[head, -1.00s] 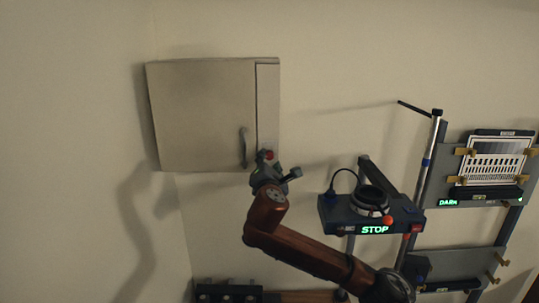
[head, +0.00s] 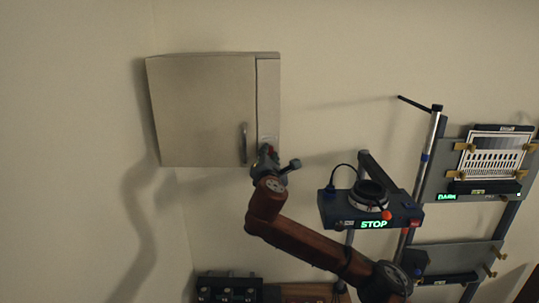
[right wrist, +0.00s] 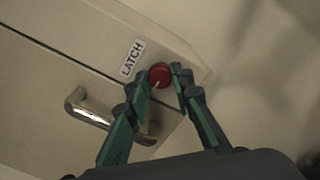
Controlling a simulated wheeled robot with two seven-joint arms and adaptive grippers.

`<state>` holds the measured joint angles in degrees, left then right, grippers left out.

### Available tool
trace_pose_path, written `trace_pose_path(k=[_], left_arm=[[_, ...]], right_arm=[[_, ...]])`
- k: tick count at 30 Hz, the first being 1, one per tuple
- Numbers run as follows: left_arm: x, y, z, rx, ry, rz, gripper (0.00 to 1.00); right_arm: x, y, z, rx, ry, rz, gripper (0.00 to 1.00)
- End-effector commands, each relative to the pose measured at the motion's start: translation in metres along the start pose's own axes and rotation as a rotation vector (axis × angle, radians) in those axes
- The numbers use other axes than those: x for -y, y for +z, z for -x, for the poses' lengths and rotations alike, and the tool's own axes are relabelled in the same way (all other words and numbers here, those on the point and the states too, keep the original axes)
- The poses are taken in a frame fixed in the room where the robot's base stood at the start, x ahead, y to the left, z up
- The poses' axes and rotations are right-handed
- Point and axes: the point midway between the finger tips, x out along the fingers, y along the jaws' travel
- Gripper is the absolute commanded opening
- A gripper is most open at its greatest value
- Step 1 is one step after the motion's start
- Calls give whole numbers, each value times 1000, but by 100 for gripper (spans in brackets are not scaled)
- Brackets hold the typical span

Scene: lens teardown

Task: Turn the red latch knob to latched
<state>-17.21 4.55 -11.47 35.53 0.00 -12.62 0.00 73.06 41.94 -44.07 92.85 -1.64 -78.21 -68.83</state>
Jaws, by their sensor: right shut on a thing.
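The red latch knob (right wrist: 158,76) sits on the cabinet's side strip, next to a label reading LATCH (right wrist: 133,57) in the right wrist view. It has a pale line on its face. My right gripper (right wrist: 160,80) is shut on the knob, with a green-and-dark finger on each side of it. In the head view my right gripper (head: 267,158) is at the lower right corner of the cabinet (head: 200,105) and mostly hides the knob. The cabinet door is closed. My left gripper is in neither view.
The door's metal handle (head: 243,144) is just left of my right gripper. To the right, a dark device (head: 340,210) with a lit STOP sign stands near my right arm. A rack (head: 440,180) with a DARK sign and panels is farther right.

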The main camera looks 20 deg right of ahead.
Motion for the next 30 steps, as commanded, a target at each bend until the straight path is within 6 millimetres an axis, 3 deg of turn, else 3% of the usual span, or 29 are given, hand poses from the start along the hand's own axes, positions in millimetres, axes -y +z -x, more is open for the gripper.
trace_pose_path(k=[14, 30], left_arm=[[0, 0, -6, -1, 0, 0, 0], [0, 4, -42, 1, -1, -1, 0]], right_arm=[[1, -1, 0, 0, 0, -55, 0], [2, -3, 0, -2, 0, -492, 0]])
